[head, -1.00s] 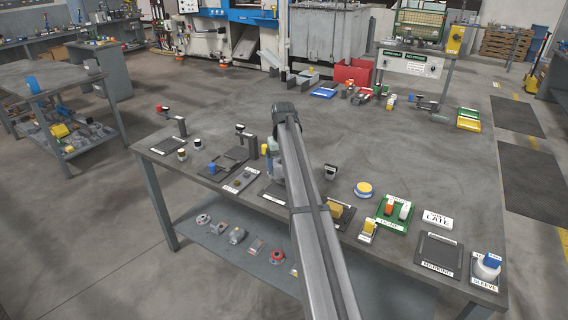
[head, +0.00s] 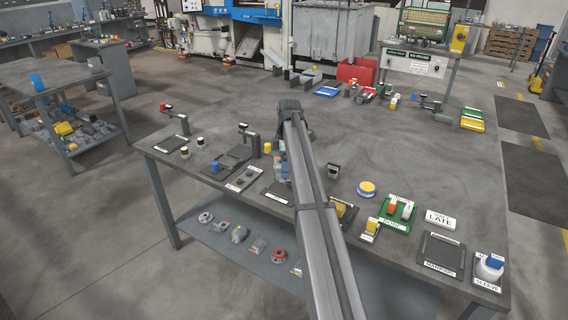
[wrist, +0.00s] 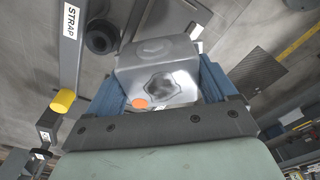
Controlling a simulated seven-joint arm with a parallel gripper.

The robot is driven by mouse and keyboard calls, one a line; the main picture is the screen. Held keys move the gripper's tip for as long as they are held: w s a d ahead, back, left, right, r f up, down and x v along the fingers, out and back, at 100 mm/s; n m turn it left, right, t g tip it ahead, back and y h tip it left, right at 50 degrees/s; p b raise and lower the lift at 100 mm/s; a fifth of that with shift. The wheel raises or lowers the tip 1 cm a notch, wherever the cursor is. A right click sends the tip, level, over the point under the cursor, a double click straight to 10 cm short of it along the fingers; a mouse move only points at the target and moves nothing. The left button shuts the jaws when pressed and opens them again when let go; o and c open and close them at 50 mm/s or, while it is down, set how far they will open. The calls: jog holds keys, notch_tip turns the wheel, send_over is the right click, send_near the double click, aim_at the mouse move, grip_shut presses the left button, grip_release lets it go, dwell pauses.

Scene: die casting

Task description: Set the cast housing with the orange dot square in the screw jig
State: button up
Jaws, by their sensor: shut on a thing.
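The cast housing (wrist: 180,62) is a pale grey metal block with an orange dot (wrist: 140,103) at its near left corner in the wrist view. My gripper (wrist: 162,85) is shut on it, with a blue jaw on each side. In the head view my arm hides most of the gripper and the housing. Dark plates stand left of my arm in the head view, one with an upright clamp (head: 247,135). Their labels are too small to read, so I cannot tell which is the screw jig.
A bar labelled STRAP (wrist: 72,40) and a yellow-ended post (wrist: 62,100) lie left of the housing. Right of my arm stand a yellow round tin (head: 366,188), a green tray (head: 393,226) and a marking plate (head: 441,253).

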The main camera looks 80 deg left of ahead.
jog(key=n, duration=1)
jog(key=shift+h, duration=0.4)
jog(key=shift+f, duration=0.2)
jog(key=shift+f, duration=3.15)
jog(key=shift+d+f, duration=0.1)
jog(key=shift+f, duration=0.4)
jog(key=o, duration=1.3)
jog(key=shift+c, duration=0.2)
